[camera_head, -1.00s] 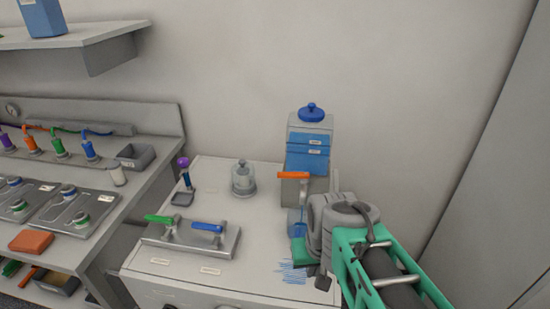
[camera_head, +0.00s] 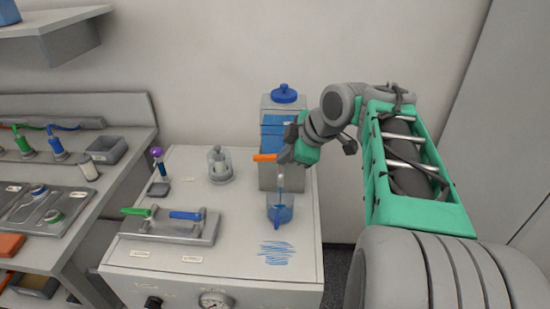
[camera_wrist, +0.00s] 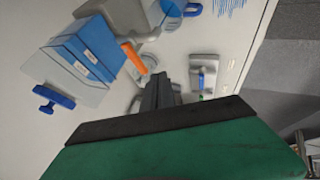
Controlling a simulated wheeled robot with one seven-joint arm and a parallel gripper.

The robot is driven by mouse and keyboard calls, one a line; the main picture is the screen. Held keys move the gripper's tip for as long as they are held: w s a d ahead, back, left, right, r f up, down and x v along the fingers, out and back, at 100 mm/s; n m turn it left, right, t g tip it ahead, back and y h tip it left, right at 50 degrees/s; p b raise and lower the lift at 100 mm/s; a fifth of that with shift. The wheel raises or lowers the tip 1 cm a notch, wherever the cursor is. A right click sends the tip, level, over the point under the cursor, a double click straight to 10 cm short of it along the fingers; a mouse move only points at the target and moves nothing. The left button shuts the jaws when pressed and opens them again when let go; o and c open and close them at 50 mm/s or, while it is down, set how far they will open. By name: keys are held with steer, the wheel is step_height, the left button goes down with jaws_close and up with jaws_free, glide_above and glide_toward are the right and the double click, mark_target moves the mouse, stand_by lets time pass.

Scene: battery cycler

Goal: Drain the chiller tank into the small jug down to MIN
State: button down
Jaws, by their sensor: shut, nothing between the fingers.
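The chiller tank (camera_head: 270,128) is a clear box with blue liquid, two small labels and a blue-knobbed lid; it also shows in the wrist view (camera_wrist: 85,50). Its orange tap lever (camera_head: 264,157) points left, and shows in the wrist view too (camera_wrist: 132,56). A thin blue stream (camera_head: 281,182) runs below the tap. The small jug (camera_head: 280,212) stands under it with blue liquid inside; the wrist view shows it at the top (camera_wrist: 172,8). My gripper (camera_head: 287,155) is shut and empty, just right of the lever; its fingertips (camera_wrist: 158,82) show in the wrist view. Label text is unreadable.
Blue scribbled marks (camera_head: 276,252) lie on the cabinet top in front of the jug. A glass vessel (camera_head: 219,166), a purple-topped tool (camera_head: 158,160) and a fixture with green and blue handles (camera_head: 170,225) stand to the left. The cabinet top between them is clear.

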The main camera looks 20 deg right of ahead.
mark_target(265, 159)
steer(key=w+f, duration=0.2)
steer(key=w, duration=0.1)
steer(key=w+f+p, duration=0.1)
steer(key=w+f, duration=0.4)
steer(key=w, duration=0.1)
steer(key=shift+a+f+p, duration=0.25)
steer(key=shift+a+p, duration=0.05)
steer(key=shift+a, duration=0.1)
steer(key=shift+w+f+b, duration=0.25)
steer(key=shift+b, duration=0.3)
steer(key=shift+w+m+h+b, duration=0.35)
steer(key=shift+m+b, duration=0.15)
steer(key=shift+b, duration=0.2)
steer(key=shift+r+m+b, duration=0.15)
steer(key=shift+m+b, duration=0.15)
steer(key=shift+b, duration=0.05)
steer(key=shift+r+h, duration=0.25)
steer(key=shift+r, duration=0.05)
